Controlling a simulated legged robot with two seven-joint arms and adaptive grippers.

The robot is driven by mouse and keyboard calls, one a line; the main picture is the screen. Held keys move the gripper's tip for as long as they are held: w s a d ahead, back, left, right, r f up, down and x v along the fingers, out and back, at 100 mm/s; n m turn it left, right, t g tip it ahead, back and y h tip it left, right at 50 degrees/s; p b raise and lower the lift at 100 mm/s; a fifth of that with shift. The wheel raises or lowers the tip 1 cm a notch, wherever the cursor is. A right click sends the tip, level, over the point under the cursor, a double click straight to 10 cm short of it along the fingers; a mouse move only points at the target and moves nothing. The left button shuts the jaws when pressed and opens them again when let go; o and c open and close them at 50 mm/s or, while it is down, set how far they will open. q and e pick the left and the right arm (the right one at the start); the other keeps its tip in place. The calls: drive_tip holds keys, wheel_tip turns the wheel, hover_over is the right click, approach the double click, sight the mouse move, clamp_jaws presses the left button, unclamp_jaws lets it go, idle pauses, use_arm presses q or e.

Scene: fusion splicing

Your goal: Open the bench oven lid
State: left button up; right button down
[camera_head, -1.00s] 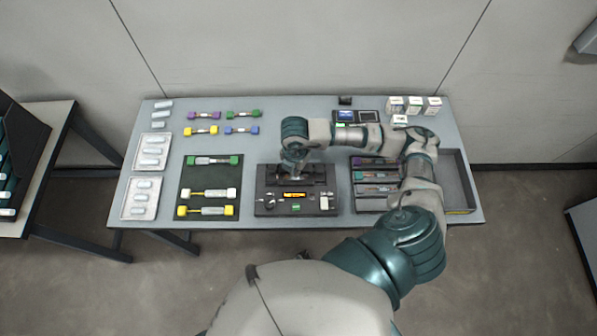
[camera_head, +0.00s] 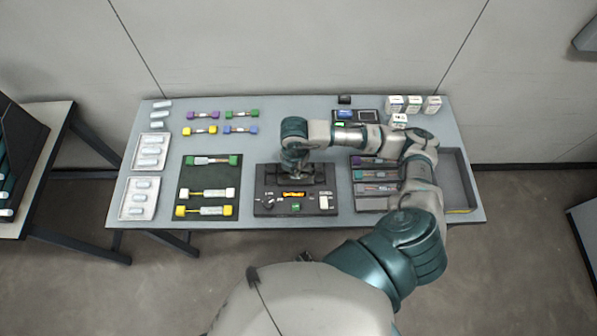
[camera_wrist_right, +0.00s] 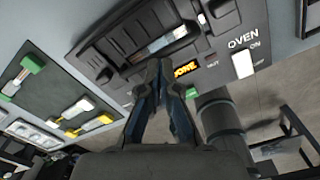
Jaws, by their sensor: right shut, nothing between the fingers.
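The bench oven (camera_head: 266,209) is a black box at the front middle of the table, with a lit orange display, knobs and a white switch on its face. In the right wrist view the oven (camera_wrist_right: 215,30) shows the words OVEN and ON, and its display seems to read DONE. Its dark lid area (camera_wrist_right: 103,48) has a ridged frame around a recess with a metallic part; I cannot tell how far the lid is raised. My right gripper (camera_wrist_right: 163,64) is shut and empty, fingertips close to the front edge of this area. In the head view my wrist partly hides the lid.
A dark mat (camera_head: 209,165) with capped tubes lies left of the oven. White trays (camera_head: 138,198) lie far left, small white boxes (camera_head: 413,101) at the back right.

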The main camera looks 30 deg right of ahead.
drive_tip(key=shift+s+f, duration=0.15)
drive_tip(key=shift+f, duration=0.2)
drive_tip(key=shift+w+d+r+p, duration=0.3)
drive_tip(key=shift+w+r+p, duration=0.15)
drive_tip(key=shift+r, duration=0.1)
drive_tip(key=shift+w+d+r, duration=0.15)
drive_tip(key=shift+w+d, duration=0.05)
drive_tip(key=shift+w, duration=0.15)
drive_tip(key=shift+d, duration=0.1)
drive_tip(key=shift+r, duration=0.2)
drive_tip(key=shift+w+r, duration=0.1)
drive_tip(key=shift+w+r+p, duration=0.2)
drive_tip(key=shift+r+p, duration=0.05)
drive_tip(key=shift+p, duration=0.05)
drive_tip(key=shift+w+d+r, duration=0.1)
drive_tip(key=shift+w+r, duration=0.05)
drive_tip(key=shift+r, duration=0.05)
drive_tip(key=shift+d, duration=0.1)
